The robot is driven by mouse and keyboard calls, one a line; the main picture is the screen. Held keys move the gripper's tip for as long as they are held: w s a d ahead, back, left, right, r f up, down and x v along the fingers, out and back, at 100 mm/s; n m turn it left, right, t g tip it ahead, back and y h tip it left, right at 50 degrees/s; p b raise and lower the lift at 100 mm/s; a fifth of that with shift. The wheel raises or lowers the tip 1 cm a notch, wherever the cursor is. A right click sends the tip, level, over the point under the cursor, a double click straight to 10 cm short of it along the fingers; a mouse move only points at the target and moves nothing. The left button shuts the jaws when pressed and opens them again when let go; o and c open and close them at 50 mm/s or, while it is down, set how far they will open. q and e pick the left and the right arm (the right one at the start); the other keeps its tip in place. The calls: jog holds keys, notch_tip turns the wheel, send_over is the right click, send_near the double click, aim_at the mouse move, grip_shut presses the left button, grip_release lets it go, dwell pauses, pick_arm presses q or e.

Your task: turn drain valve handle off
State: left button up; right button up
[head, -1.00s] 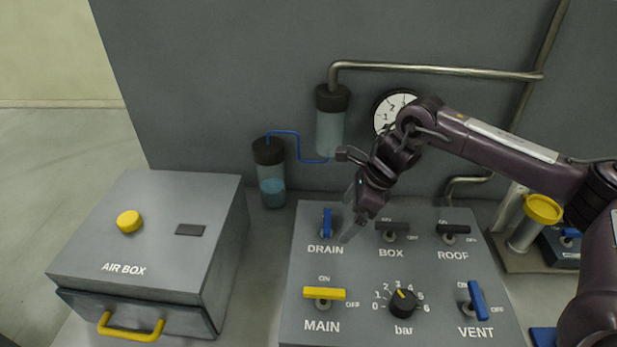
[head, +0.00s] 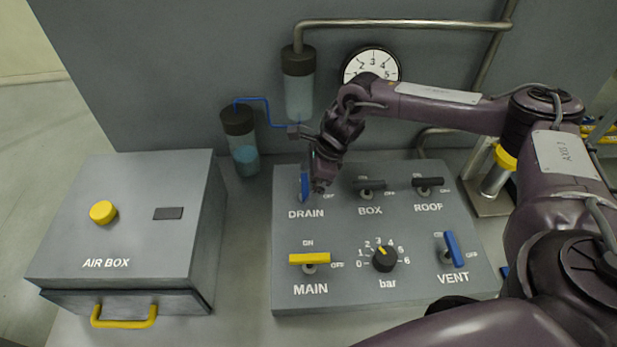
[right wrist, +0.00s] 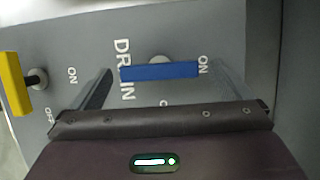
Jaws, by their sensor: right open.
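The blue drain valve handle (head: 304,186) is at the upper left of the grey panel, above the word DRAIN, partly covered by my right gripper. In the right wrist view the handle (right wrist: 160,71) runs from the DRAIN lettering towards the ON mark. My right gripper (head: 312,190) is over the drain valve and open. In the right wrist view its two fingers (right wrist: 163,88) stand off opposite ends of the handle, with gaps visible. I cannot tell how far the fingertips are above the panel. My left gripper is not in view.
The grey panel (head: 350,288) also carries BOX (head: 370,184), ROOF (head: 428,182), yellow MAIN (head: 309,258) and blue VENT (head: 454,248) handles, plus a bar knob (head: 385,258). The air box (head: 135,220) stands left. A blue-water bottle (head: 241,145) and gauge (head: 371,66) are behind.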

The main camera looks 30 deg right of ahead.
jog(key=shift+s, duration=0.1)
jog(key=shift+c, duration=1)
jog(key=c, duration=0.8)
